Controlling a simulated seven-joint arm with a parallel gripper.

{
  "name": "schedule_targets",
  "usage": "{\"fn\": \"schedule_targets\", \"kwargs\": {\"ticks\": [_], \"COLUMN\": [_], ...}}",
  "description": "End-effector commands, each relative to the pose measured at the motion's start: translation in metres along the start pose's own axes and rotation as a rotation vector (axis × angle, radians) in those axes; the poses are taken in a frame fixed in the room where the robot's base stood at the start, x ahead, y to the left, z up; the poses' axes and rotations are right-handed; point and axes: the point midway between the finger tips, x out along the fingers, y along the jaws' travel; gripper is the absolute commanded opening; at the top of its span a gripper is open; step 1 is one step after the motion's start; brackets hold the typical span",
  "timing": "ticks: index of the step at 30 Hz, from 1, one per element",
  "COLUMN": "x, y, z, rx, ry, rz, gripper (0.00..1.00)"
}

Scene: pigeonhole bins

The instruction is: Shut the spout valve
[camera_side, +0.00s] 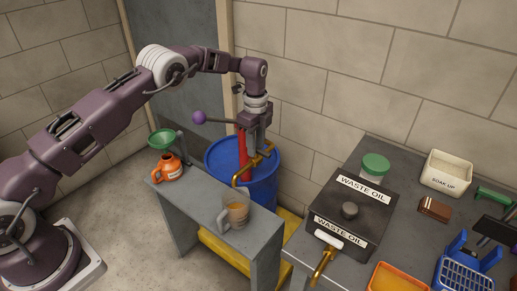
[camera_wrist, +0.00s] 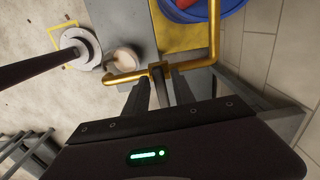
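The brass spout (camera_side: 247,170) curves down from the red pump (camera_side: 243,148) on the blue drum; it also crosses the wrist view (camera_wrist: 195,64). In the wrist view its valve block (camera_wrist: 160,72) lies between my fingertips. My gripper (camera_side: 262,146) points down at the spout's upper end. In the wrist view the two dark fingers of my gripper (camera_wrist: 161,88) stand apart, one each side of a narrow upright part at the valve. I cannot tell whether they touch it, or how far the valve is turned. A jug (camera_side: 236,212) of amber liquid stands under the spout's outlet.
The jug stands on a grey bench (camera_side: 190,195), with the blue drum (camera_side: 262,190) behind. A pump lever's purple knob (camera_side: 199,118) sticks out left of my gripper. An orange can (camera_side: 168,168) and green funnel (camera_side: 162,138) are at left. A waste oil box (camera_side: 345,217) is right.

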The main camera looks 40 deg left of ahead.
Motion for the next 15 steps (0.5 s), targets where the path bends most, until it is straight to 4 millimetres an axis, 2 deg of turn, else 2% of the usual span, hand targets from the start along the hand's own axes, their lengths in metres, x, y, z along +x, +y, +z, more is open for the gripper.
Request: {"fn": "schedule_targets", "kwargs": {"ticks": [4, 12, 15], "x": [-0.005, -0.047, -0.057], "y": [0.000, -0.001, 0.000], "z": [0.000, -0.001, 0.000], "rx": [-0.001, -0.001, -0.001], "ry": [0.000, 0.001, 0.000], "rz": [-0.001, -0.002, 0.000], "gripper": [0.31, 0.31, 0.31]}}
